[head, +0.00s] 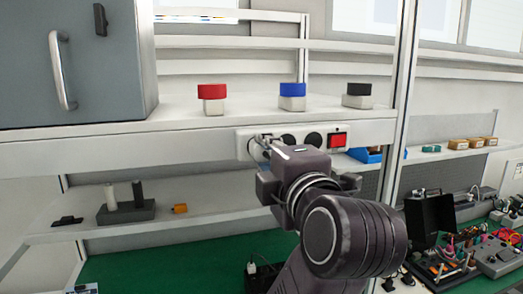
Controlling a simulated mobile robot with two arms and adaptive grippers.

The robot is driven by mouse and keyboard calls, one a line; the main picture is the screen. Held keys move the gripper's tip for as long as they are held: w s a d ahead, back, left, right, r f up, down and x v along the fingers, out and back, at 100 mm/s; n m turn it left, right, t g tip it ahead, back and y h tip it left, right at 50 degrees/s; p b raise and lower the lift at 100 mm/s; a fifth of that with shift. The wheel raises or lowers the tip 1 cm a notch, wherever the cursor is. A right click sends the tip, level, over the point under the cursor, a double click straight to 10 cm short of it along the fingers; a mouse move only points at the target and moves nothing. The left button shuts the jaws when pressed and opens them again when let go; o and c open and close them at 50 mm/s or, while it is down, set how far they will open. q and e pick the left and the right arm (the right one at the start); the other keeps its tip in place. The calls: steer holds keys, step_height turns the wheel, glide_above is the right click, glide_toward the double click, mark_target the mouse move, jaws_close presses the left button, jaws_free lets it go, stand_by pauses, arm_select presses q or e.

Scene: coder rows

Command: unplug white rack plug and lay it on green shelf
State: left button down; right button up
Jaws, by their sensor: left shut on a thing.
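A white power strip (243,143) is fixed under the front edge of the upper shelf. It has dark round sockets and a red switch (337,140) at its right end. My left gripper (264,147) is at the strip's left end, shut on the white plug (257,150), which is mostly hidden by the fingers. I cannot tell whether the plug is still in its socket. The green surface (170,266) lies low in the rack, below the white middle shelf. My right gripper is not in view.
Red (212,91), blue (292,90) and black (358,89) topped blocks stand on the upper shelf beside a grey cabinet (70,62). The middle shelf (215,203) holds a dark block with cylinders and an orange piece (180,208).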

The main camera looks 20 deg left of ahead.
mark_target(265, 155)
arm_select(q)
steer(key=shift+s, duration=0.1)
steer(key=v, duration=0.2)
steer(key=shift+s+d, duration=0.25)
steer(key=shift+s, duration=0.05)
steer(key=shift+v, duration=1.2)
steer(key=shift+w+a, duration=0.1)
